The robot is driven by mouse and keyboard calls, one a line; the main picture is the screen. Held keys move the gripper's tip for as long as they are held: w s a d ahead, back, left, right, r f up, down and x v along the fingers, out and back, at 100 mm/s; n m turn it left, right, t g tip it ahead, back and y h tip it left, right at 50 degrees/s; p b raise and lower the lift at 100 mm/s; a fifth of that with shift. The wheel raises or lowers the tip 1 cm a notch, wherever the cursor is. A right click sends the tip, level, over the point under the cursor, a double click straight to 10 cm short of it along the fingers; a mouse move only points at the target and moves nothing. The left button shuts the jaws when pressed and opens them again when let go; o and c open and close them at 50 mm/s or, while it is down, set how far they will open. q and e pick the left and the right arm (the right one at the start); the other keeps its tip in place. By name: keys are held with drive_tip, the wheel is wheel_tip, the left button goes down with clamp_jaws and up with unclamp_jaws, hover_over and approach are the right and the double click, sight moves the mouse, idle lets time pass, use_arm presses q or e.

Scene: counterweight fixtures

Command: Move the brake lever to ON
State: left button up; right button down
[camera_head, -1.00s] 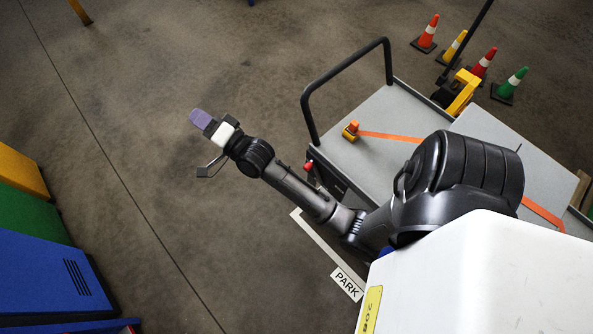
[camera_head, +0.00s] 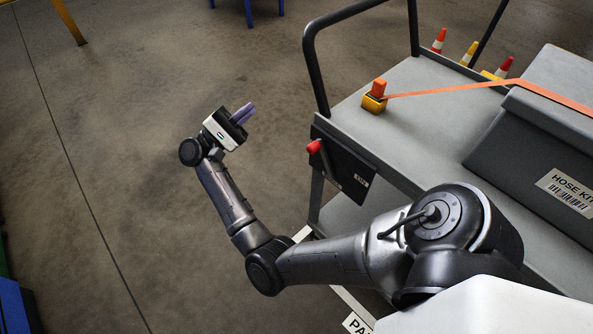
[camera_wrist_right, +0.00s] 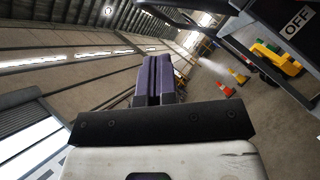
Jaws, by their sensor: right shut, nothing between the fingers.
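The brake lever (camera_head: 314,147) has a red knob and sticks out at the upper left of a dark plate (camera_head: 345,172) on the near side of the cart. Small labels on this plate are too small to read in the head view. The right wrist view shows an OFF label (camera_wrist_right: 297,20) at the upper right; I cannot make out the lever there. My right gripper (camera_head: 244,113), with purple fingers, is shut and empty. It appears left of and above the lever in the head view, apart from it. Its fingers also show in the right wrist view (camera_wrist_right: 154,78). My left gripper is out of view.
The grey cart (camera_head: 415,85) has a black handle rail (camera_head: 310,70) rising near the lever. An orange strap runs from a yellow buckle (camera_head: 374,103) over a grey HOSE KIT case (camera_head: 540,150). Traffic cones (camera_head: 439,41) stand behind. The floor left of the cart is clear.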

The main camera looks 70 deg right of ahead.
use_arm(q)
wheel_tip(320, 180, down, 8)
drive_tip(key=b, duration=0.6)
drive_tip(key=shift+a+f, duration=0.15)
use_arm(e)
drive_tip(key=a+f+m+y, duration=0.3)
drive_tip(key=f+m+y, duration=0.4)
drive_tip(key=f, duration=0.3)
drive_tip(key=shift+s+a+f+y, duration=0.15)
drive_tip(key=shift+f+y, duration=0.15)
drive_tip(key=shift+y, duration=0.2)
